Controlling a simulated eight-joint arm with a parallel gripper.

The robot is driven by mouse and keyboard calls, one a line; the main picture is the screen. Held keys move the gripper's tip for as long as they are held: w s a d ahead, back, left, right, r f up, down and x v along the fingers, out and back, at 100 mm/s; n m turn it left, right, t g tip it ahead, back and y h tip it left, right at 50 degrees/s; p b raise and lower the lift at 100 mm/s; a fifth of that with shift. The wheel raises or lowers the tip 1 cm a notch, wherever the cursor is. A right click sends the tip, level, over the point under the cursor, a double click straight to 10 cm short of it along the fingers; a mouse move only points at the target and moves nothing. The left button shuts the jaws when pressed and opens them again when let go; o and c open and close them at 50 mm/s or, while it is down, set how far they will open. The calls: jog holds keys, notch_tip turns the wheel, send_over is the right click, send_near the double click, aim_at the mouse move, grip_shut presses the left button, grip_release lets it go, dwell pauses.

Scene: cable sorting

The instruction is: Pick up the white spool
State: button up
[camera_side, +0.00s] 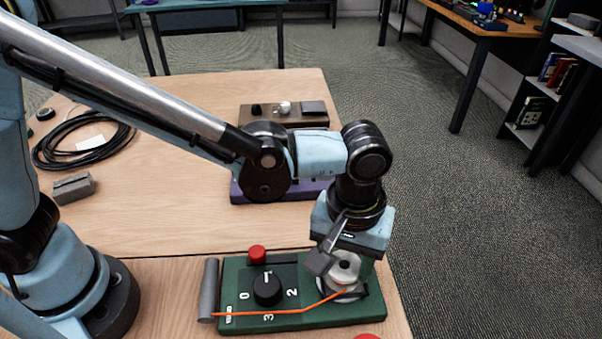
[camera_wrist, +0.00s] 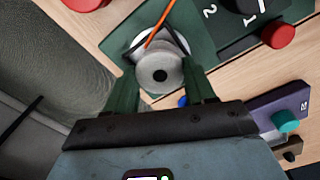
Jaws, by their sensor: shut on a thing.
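The white spool (camera_side: 344,266) is at the right end of the green board (camera_side: 310,319), and an orange cable (camera_side: 268,313) runs from it toward the left side of the board. A pale ring shows behind the spool in the wrist view. I cannot tell whether the spool is clear of the board.
The green board carries a red button (camera_side: 257,254), a black dial (camera_side: 268,289) and a grey cylinder (camera_side: 210,290) at its left edge. A purple box (camera_side: 243,190) and a brown box (camera_side: 300,116) stand behind. A black cable coil (camera_side: 60,150) lies at the far left.

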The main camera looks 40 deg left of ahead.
jog(key=shift+r, duration=0.1)
jog(key=shift+r, duration=0.55)
jog(key=r, duration=0.1)
jog(key=s+r, duration=0.1)
jog(key=r, duration=0.1)
jog(key=shift+s+d+r, duration=0.15)
jog(key=shift+d+r, duration=0.05)
jog(key=shift+r, duration=0.1)
jog(key=s+d+r, duration=0.2)
jog(key=s+r, duration=0.4)
jog(key=s, duration=0.4)
jog(key=shift+d, duration=0.4)
jog(key=n, duration=0.3)
send_over(341, 272)
jog(key=w+a+f+n, duration=0.35)
jog(key=w+a, duration=0.65)
jog(key=w, duration=0.5)
jog(key=shift+w+a+f+n, duration=0.4)
jog(key=shift+w+a+f, duration=0.4)
jog(key=shift+a, duration=0.55)
jog(key=shift+w+a+f+n, duration=0.45)
jog(key=shift+w+a+f, duration=0.15)
jog(key=shift+w+a, duration=0.55)
jog(key=shift+w+a+f+n, duration=0.4)
jog(key=shift+w+a+f, duration=0.35)
jog(key=shift+a, duration=0.75)
